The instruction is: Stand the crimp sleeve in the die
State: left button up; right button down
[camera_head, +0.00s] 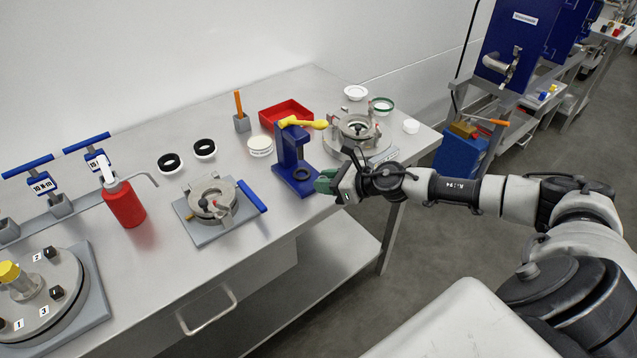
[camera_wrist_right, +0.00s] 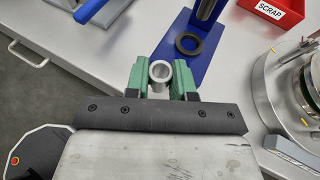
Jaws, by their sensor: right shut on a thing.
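The crimp sleeve (camera_wrist_right: 160,75) is a short light-grey metal tube, held upright between the green fingertips of my right gripper (camera_wrist_right: 161,82) in the right wrist view. In the head view my right gripper (camera_head: 327,182) is beside the blue press, and the sleeve is hidden there. The die (camera_wrist_right: 189,43) is a dark ring on the blue press base, ahead and slightly right of the sleeve in the wrist view, apart from it. The press (camera_head: 289,150) has a yellow handle on top. My left gripper is not visible.
A red bin (camera_head: 286,115) marked SCRAP stands behind the press. A round metal clamp fixture (camera_head: 358,132) is on the right, and another fixture (camera_head: 213,203) with a blue handle is on the left. A red bottle (camera_head: 124,204) stands further left. Bare table lies between them.

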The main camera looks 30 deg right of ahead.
aim_at(305, 177)
jog(key=shift+d+f, duration=0.2)
jog(key=shift+d, duration=0.2)
dwell(0.3)
jog(key=shift+w+a+f, duration=0.1)
jog(key=shift+w+f, duration=0.1)
jog(key=shift+w, duration=0.4)
jog(key=shift+w+f, duration=0.2)
jog(key=shift+w, duration=0.35)
jog(key=shift+w+f, duration=0.2)
jog(key=shift+w, duration=0.3)
jog(key=shift+w+f, duration=0.15)
jog(key=shift+w, duration=0.35)
jog(key=shift+w+a+b, duration=0.2)
jog(key=shift+w+b, duration=0.15)
jog(key=shift+w, duration=1.1)
jog(key=shift+w+a+f+b, duration=0.1)
jog(key=shift+w+b, duration=0.25)
jog(key=shift+w, duration=1.05)
jog(key=shift+f+b, duration=0.45)
jog(key=shift+b, duration=0.05)
